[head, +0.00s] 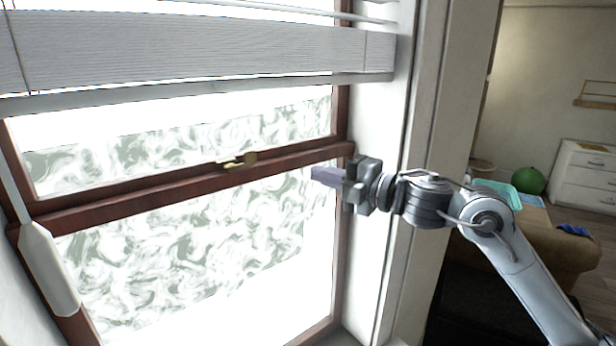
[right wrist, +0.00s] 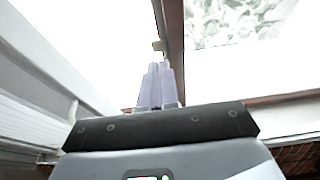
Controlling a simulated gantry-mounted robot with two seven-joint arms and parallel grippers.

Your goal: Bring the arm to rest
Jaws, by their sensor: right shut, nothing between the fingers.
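My right arm comes in from the lower right in the head view. Its gripper (head: 328,178) is in front of the right part of the window, pointing left. The fingers are shut with nothing between them. In the right wrist view the two pale purple fingers (right wrist: 155,85) lie side by side. A brass window latch (head: 238,161) sits on the red-brown middle rail (head: 120,200), left of the fingertips and apart from them in the head view. A small yellowish piece, probably the latch (right wrist: 159,46), shows beyond the fingertips in the right wrist view. My left gripper is not in view.
A white blind (head: 200,50) hangs across the window top. A white blind pull (head: 48,268) hangs at the left. The white window frame (head: 385,120) is close behind my right wrist. Beyond it are a brown seat (head: 560,245), a green ball (head: 529,180) and a white drawer unit (head: 585,175).

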